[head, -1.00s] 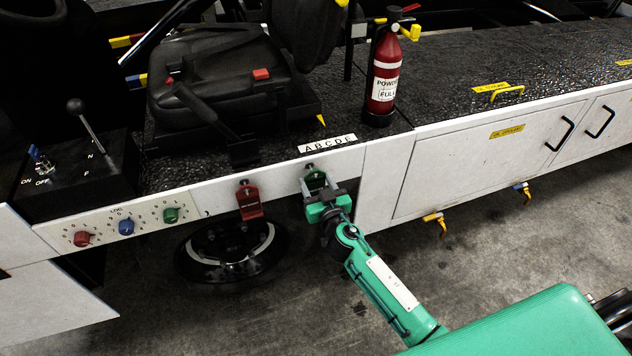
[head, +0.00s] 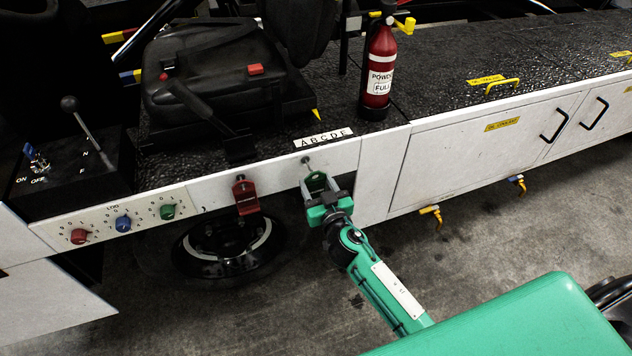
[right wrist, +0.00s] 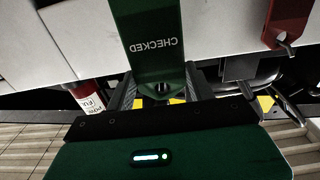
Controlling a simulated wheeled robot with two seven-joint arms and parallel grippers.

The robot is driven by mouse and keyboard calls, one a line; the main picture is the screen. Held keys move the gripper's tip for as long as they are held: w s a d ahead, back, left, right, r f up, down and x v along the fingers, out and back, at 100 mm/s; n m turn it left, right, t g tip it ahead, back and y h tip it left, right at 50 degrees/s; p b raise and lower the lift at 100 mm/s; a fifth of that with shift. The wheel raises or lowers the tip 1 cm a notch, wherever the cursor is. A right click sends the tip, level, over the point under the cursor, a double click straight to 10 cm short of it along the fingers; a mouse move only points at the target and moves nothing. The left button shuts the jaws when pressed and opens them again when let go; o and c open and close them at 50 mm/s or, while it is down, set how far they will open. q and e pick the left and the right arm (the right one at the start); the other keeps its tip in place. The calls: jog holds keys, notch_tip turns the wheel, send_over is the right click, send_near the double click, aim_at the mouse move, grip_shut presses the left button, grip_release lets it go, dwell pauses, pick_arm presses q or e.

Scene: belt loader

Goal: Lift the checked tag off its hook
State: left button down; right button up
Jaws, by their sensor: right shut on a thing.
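The green checked tag (head: 317,182) is upright in front of the white side panel. My right gripper (head: 328,204) is shut on its lower part, from the front. The small metal hook (head: 306,161) shows on the panel above and a little left of the tag's top. The tag looks apart from it, but I cannot be sure of the gap. In the right wrist view the tag (right wrist: 150,38) shows upside down with the word CHECKED, its lower end between the fingers (right wrist: 158,95). My left gripper is not in view.
A red tag (head: 246,197) hangs on the panel to the left. A knob panel (head: 121,223) is further left, and a wheel (head: 225,247) is below. A fire extinguisher (head: 379,75) stands on the deck. The floor in front is mostly free.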

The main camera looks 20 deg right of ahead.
aim_at(316, 182)
jog(key=shift+s, duration=1.7)
